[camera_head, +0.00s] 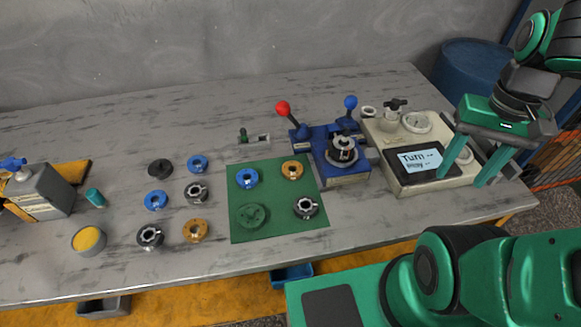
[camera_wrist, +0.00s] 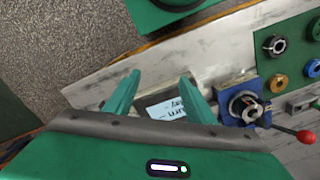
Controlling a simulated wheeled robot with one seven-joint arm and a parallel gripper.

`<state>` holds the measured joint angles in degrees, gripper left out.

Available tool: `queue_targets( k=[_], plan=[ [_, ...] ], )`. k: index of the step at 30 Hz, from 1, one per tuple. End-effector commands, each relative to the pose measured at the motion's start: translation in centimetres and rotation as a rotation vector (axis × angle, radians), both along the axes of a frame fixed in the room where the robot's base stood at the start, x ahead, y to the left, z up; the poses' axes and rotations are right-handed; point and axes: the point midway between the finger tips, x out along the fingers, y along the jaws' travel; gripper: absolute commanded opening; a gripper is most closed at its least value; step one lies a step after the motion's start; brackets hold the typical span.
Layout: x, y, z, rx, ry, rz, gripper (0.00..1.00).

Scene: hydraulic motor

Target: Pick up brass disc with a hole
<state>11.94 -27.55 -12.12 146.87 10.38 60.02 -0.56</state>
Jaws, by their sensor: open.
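One brass disc with a hole (camera_head: 292,170) lies on the green mat (camera_head: 278,226), at its upper right; it also shows in the wrist view (camera_wrist: 279,83). A second brass disc with a hole (camera_head: 195,230) lies on the bare table left of the mat. My gripper (camera_head: 463,176) is open and empty, above the right end of the table beside the "Turn" panel. In the wrist view its two green fingers (camera_wrist: 158,88) are spread apart over that panel. It is well to the right of both brass discs in the head view.
A blue fixture (camera_head: 345,176) with red and blue knob levers stands between mat and gripper. The cream panel box (camera_head: 450,180) lies under the gripper. Blue and dark discs lie around the brass ones. A yellow-filled cup (camera_head: 88,240) and a grey can (camera_head: 45,190) stand at left.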

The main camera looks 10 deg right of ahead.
Motion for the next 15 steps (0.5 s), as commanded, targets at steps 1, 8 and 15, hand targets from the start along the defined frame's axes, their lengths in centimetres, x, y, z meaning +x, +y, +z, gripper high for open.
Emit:
queue_targets(
  k=[1,8,15],
  plan=[
    [0.0,0.2,0.4,-0.009,-0.025,0.018,0.62],
    [10.9,5.5,1.1,-0.093,-0.227,0.411,0.62],
    [17.9,16.0,1.1,-0.082,-0.296,1.063,0.62]
  ],
)
